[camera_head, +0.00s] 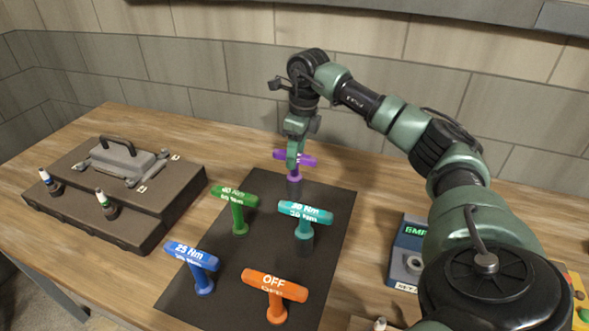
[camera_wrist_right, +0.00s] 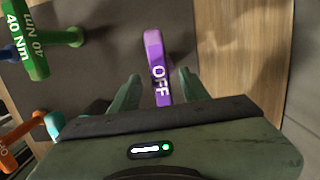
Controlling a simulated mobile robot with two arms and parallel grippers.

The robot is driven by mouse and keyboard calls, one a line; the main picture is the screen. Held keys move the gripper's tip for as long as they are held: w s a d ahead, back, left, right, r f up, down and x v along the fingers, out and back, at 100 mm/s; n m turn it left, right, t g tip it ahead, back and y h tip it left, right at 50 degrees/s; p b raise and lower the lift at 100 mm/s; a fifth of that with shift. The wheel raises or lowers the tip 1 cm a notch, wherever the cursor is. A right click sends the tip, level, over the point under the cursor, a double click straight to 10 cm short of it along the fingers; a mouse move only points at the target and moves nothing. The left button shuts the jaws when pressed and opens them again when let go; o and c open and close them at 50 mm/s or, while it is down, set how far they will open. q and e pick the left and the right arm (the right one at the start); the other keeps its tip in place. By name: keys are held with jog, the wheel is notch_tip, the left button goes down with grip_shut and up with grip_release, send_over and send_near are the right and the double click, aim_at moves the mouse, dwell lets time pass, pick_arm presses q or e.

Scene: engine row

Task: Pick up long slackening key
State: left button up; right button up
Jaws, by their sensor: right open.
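A purple T-shaped key (camera_head: 309,161) marked OFF stands upright at the far end of the dark mat, with a dark cylinder under its purple stem. My right gripper (camera_head: 292,152) is right over it, pointing down, and covers part of its handle. In the right wrist view the purple key (camera_wrist_right: 155,60) runs between the two spread fingers of the right gripper (camera_wrist_right: 158,78); I cannot tell whether either finger touches it. An orange T-key (camera_head: 275,284), also marked OFF, stands at the near end of the mat. My left gripper is out of view.
On the dark mat (camera_head: 225,295) stand green (camera_head: 236,197), teal (camera_head: 305,212) and blue (camera_head: 191,256) T-keys. A dark case (camera_head: 85,212) with a handled block is at left. A blue-grey device (camera_head: 407,256) is at right. A tiled wall rises behind the wooden table.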

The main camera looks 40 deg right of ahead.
aim_at(294, 176)
jog(key=f, duration=0.2)
jog(key=shift+w+f, duration=0.25)
jog(key=shift+f, duration=0.05)
grip_shut()
jog(key=shift+r, duration=0.15)
jog(key=shift+r, duration=0.1)
